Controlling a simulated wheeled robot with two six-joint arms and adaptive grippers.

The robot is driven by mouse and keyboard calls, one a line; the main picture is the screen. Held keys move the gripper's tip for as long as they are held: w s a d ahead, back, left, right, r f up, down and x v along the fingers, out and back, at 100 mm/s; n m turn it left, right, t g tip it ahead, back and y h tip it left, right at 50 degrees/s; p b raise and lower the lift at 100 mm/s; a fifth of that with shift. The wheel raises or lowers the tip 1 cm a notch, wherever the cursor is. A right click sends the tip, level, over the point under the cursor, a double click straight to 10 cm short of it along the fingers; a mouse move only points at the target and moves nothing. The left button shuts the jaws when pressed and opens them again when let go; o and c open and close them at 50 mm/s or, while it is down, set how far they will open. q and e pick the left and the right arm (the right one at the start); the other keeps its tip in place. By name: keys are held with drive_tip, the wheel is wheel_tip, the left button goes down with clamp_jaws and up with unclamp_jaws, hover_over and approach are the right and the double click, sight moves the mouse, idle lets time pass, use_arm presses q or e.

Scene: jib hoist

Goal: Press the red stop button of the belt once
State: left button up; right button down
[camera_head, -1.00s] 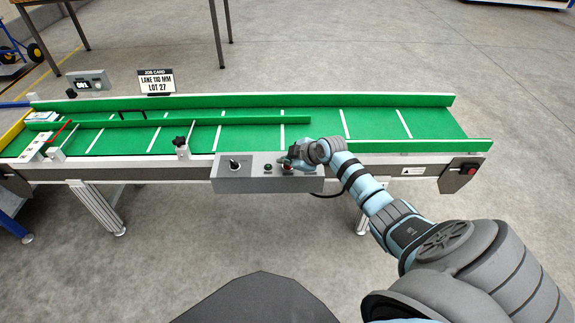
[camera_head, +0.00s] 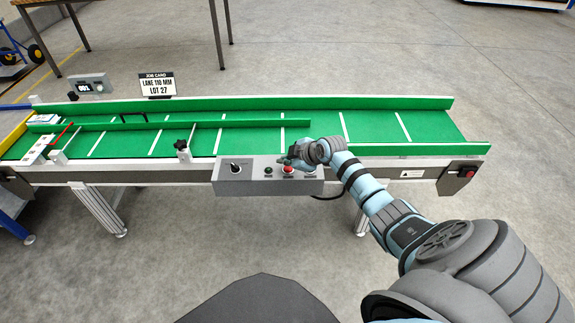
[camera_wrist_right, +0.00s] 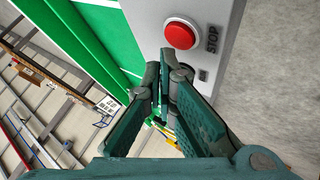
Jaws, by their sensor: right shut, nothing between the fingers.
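The red stop button (camera_head: 288,170) is on the front control box (camera_head: 250,184), right of a green button (camera_head: 268,171). In the right wrist view the red button (camera_wrist_right: 180,34) is a round dome beside a STOP label (camera_wrist_right: 212,39). My right gripper (camera_head: 288,159) is shut and empty, with its tips just behind and above the button in the head view. In the right wrist view the closed fingertips (camera_wrist_right: 166,66) lie just below the button in the picture, apart from it as far as I can see. My left gripper is not in view.
The green belt (camera_head: 375,124) runs behind the box, with raised side rails. A black selector knob (camera_head: 235,168) is at the box's left. Another red switch (camera_head: 469,172) sits at the conveyor's right end. A job card (camera_head: 157,84) stands behind the belt.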

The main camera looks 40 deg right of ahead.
sight(287, 170)
wheel_tip(287, 170, up, 5)
drive_tip(key=p, duration=0.4)
drive_tip(key=shift+r+p, duration=0.1)
drive_tip(key=shift+p, duration=0.3)
idle(0.4)
